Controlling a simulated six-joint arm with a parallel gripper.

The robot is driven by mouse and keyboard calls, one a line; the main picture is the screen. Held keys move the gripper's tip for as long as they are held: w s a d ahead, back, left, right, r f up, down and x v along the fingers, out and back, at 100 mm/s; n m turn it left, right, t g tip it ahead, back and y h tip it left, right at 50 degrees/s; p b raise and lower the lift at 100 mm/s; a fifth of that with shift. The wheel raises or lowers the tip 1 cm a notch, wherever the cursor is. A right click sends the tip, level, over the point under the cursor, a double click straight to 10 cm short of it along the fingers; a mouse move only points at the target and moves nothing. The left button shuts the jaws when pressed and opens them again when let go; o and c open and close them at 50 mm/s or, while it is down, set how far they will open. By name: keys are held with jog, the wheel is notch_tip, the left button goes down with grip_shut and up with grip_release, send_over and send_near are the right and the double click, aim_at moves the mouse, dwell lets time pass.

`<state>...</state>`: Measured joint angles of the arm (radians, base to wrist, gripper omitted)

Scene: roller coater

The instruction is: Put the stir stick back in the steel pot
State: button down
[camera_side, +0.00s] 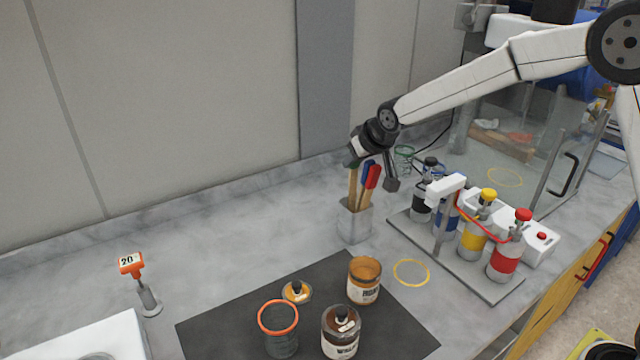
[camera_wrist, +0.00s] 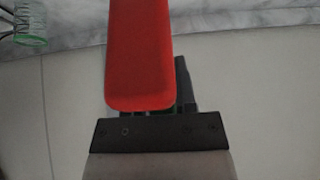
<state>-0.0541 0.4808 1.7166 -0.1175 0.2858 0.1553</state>
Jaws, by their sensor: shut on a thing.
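The steel pot (camera_side: 354,224) stands on the marble bench in the side view. A stir stick with a tan shaft and dark green top (camera_side: 352,187) is upright at its left side, with its lower end inside the pot. My gripper (camera_side: 354,159) is shut on the top of this stick, from above. A blue-handled stick (camera_side: 366,171) and a red-handled stick (camera_side: 372,178) lean to the right in the same pot. In the wrist view the red handle (camera_wrist: 139,55) is close to the lens and hides most of my fingers and the held stick.
Right of the pot is a rack (camera_side: 450,250) of coloured bottles. In front is a dark mat (camera_side: 225,325) with an orange-rimmed cup (camera_side: 281,335) and jars. An orange-topped tool (camera_side: 133,265) stands far left. The bench left of the pot is clear.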

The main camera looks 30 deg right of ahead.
jog(key=shift+c, duration=1.7)
grip_release()
jog(key=shift+s, duration=0.1)
jog(key=shift+v, duration=3.85)
jog(key=shift+a, duration=0.1)
jog(key=s+a+f+m+g+y, duration=0.1)
jog(key=a+m+g+y, duration=0.15)
jog(key=a, duration=0.45)
jog(key=s+d+f, duration=0.3)
jog(key=s+f, duration=0.1)
jog(key=s, duration=0.3)
jog(key=s+d+f+n+g+h, duration=0.1)
jog(key=s+d+f, duration=0.2)
jog(key=s, duration=0.5)
jog(key=s+d+f+n+g+h, duration=0.1)
jog(key=s+d+f, duration=0.2)
jog(key=s+f, duration=0.2)
jog(key=s, duration=0.3)
jog(key=shift+s+d+f, duration=0.25)
jog(key=shift+d+f, duration=0.1)
jog(key=shift+f, duration=0.05)
